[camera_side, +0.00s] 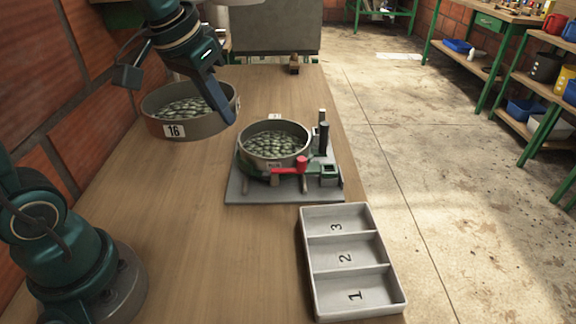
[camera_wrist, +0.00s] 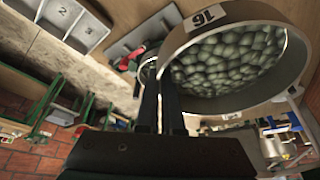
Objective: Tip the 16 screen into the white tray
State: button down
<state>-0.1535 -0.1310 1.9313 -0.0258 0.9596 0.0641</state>
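The 16 screen (camera_side: 174,131) is a round grey metal sieve with a white label, filled with grey-green beans. It is at the upper left in the side view and looks roughly level, beans still inside. My gripper (camera_side: 228,116) is shut on its right rim. In the wrist view, my two dark fingers (camera_wrist: 160,100) close on the rim beside the 16 label (camera_wrist: 207,16). The white tray (camera_side: 303,245) has three compartments marked 1, 2 and 3, and the visible ones look empty. It also shows in the wrist view (camera_wrist: 74,37), cut off by the top edge.
A second bean-filled sieve (camera_side: 270,160) sits on a stand with a red handle (camera_side: 290,166), on a grey base plate (camera_side: 234,190) between the 16 screen and the tray. A small brown object (camera_side: 294,65) stands at the table's far end. The wooden table (camera_side: 190,220) is clear left of the tray.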

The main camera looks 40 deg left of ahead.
jog(key=w+d+f+m, duration=0.1)
jog(key=w+d, duration=0.3)
jog(key=d, duration=0.4)
jog(key=w+d+f, duration=0.2)
jog(key=w+d, duration=0.2)
jog(key=d, duration=0.5)
jog(key=s+d+f+m, duration=0.1)
jog(key=s+d+f, duration=0.2)
jog(key=d, duration=0.3)
jog(key=s+d+f+m+h, duration=0.1)
jog(key=s+d+f, duration=0.2)
jog(key=d, duration=0.3)
jog(key=s+d+f+m, duration=0.2)
jog(key=s+d+f, duration=0.1)
jog(key=d, duration=0.3)
jog(key=shift+s+d+f+h, duration=0.15)
jog(key=shift+s+d+h, duration=0.1)
jog(key=shift+s+h, duration=0.2)
jog(key=w+a+r+n+g+h, duration=0.1)
jog(key=w+a+r+g+h, duration=0.2)
jog(key=r, duration=0.4)
jog(key=w+a+r+n+g+h, duration=0.1)
jog(key=a+r+g+h, duration=0.15)
jog(key=r+h, duration=0.4)
jog(key=w+a+n+g+h, duration=0.4)
jog(key=w+a+h, duration=0.4)
jog(key=a+h, duration=0.2)
jog(key=shift+w+a+f, duration=0.15)
jog(key=shift+a+f, duration=0.15)
jog(key=shift+a, duration=0.2)
